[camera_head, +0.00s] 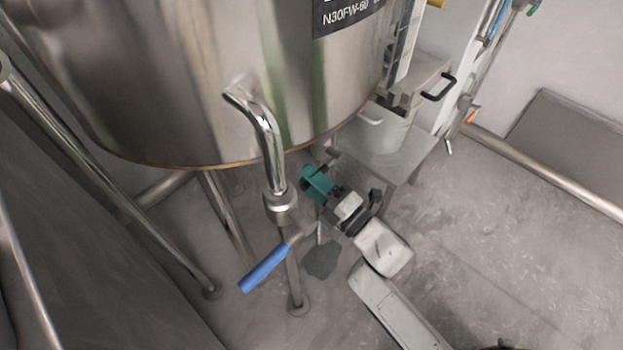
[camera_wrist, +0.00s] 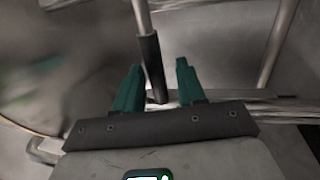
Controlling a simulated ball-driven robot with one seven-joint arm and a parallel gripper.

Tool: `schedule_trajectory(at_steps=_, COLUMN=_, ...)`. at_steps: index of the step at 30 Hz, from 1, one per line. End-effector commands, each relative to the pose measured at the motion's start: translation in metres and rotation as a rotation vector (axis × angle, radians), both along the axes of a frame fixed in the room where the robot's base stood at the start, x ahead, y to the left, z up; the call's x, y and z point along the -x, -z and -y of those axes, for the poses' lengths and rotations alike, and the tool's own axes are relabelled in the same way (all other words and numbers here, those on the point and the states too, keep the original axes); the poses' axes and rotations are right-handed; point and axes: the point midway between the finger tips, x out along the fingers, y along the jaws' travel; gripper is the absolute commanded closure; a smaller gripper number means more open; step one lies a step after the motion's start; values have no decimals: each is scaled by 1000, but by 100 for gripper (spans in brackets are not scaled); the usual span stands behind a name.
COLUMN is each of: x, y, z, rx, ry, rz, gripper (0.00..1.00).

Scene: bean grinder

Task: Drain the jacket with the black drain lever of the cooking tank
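The steel cooking tank (camera_head: 200,80) fills the upper left of the head view. The black drain lever (camera_wrist: 152,68) shows in the wrist view as a black sleeve on a thin metal rod, pointing down toward my gripper. My gripper (camera_wrist: 158,80) has its two green fingers apart, with the lever's black end between them. Gaps show beside the lever, and I see no firm contact. In the head view my gripper (camera_head: 317,182) is under the tank's lower edge, right of the outlet pipe. I cannot make out the black lever there.
A bent steel outlet pipe (camera_head: 267,140) with a blue-handled valve lever (camera_head: 264,269) hangs left of my gripper. Steel tank legs (camera_head: 228,215) stand nearby. A grey bucket (camera_head: 378,128) sits on a stand at right. The floor at lower right is mostly clear.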

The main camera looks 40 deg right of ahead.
Motion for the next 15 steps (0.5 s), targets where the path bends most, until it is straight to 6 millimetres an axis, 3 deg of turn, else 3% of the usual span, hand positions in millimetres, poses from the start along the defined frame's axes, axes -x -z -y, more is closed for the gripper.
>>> schedule_trajectory(at_steps=15, x=85, y=17, z=3, rx=0, ry=2, rz=-4, gripper=60)
